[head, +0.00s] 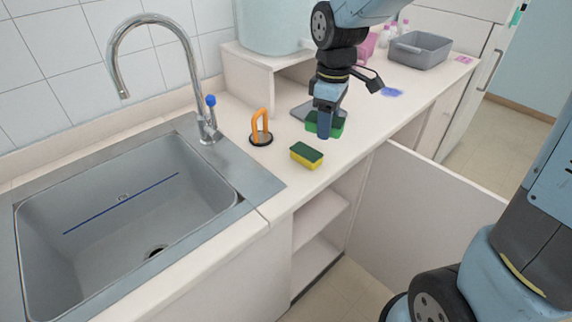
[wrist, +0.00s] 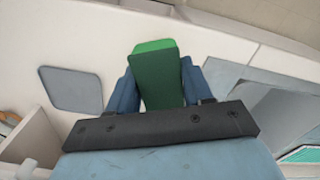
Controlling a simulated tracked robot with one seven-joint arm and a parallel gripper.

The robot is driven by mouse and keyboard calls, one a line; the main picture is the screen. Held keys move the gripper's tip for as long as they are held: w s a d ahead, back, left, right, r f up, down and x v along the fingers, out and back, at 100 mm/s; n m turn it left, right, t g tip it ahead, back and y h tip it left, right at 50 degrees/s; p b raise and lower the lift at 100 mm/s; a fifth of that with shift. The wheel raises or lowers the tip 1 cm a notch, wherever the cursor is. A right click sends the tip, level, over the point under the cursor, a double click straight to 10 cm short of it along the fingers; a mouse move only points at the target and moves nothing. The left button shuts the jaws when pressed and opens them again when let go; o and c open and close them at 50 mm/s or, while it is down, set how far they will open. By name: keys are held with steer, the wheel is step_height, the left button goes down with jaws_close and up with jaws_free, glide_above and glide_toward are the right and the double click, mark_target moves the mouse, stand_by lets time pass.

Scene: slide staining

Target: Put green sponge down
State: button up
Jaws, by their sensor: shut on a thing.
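My gripper (head: 325,125) is over the counter to the right of the sink. It is shut on a green sponge (head: 338,126), which shows on both sides of the fingers. In the wrist view the green sponge (wrist: 158,80) stands out between the two blue fingers (wrist: 155,95). I cannot tell whether the held sponge touches the counter. A second sponge, green on top and yellow below (head: 307,155), lies on the counter near the front edge, apart from my gripper.
An orange-handled tool (head: 261,128) stands by the faucet (head: 190,70). A grey flat plate (head: 302,111) lies behind my gripper and shows in the wrist view (wrist: 72,90). The sink (head: 110,215) is at left. A grey bin (head: 420,50) stands at the far right. A cabinet door (head: 420,205) hangs open below.

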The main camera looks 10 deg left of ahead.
glide_toward(287, 174)
steer(key=shift+w+d+f, duration=0.1)
steer(key=shift+d+f, duration=0.5)
steer(key=shift+d, duration=0.1)
steer(key=shift+s+a+f, duration=0.2)
steer(key=shift+a+f, duration=0.45)
steer(key=shift+f, duration=1.75)
steer(key=shift+f, duration=0.4)
steer(key=o, duration=1.1)
